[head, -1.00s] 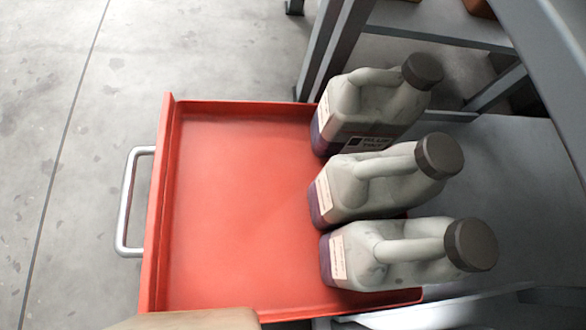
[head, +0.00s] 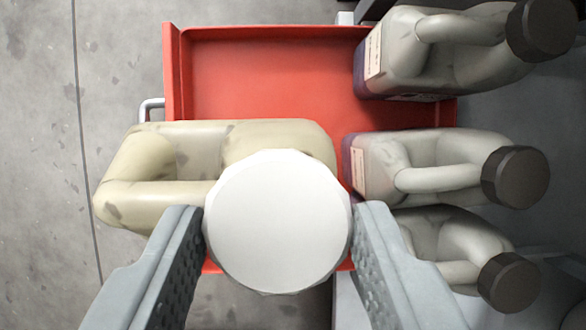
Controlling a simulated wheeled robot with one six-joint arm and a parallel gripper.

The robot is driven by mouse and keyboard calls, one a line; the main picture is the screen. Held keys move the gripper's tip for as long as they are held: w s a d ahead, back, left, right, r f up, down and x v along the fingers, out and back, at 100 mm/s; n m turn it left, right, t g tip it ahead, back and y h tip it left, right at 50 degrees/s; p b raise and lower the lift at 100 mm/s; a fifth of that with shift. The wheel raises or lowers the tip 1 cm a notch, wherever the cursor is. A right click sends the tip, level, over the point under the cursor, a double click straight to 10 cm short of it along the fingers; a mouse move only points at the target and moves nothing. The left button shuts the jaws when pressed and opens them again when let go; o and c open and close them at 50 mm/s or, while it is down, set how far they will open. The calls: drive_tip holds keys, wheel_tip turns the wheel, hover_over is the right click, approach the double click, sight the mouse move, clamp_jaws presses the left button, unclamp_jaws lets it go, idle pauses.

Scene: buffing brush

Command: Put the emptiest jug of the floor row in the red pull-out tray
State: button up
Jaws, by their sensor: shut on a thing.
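My gripper (head: 278,215) is shut on a jug with a round white cap, its fingers on either side of the cap. The held jug (head: 185,150) is pale beige with faint dark blotches, and its body extends to the left under the cap. It hangs above the front part of the red pull-out tray (head: 270,75) and hides much of it. Whether it touches the tray cannot be told. Its liquid level is not visible. The floor row is not in view.
Three greyish jugs with dark caps, a top one (head: 450,50), a middle one (head: 430,165) and a lower one (head: 450,240), stand along the tray's right side, close to the held jug. The tray's upper middle is bare. A metal handle (head: 150,104) is at its left.

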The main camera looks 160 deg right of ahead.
drive_tip(key=shift+f, duration=4.45)
drive_tip(key=o, duration=1.4)
drive_tip(key=shift+f, duration=0.1)
drive_tip(key=a+v, duration=0.1)
drive_tip(key=v, duration=1.1)
drive_tip(key=shift+d, duration=0.45)
drive_tip(key=shift+r, duration=0.2)
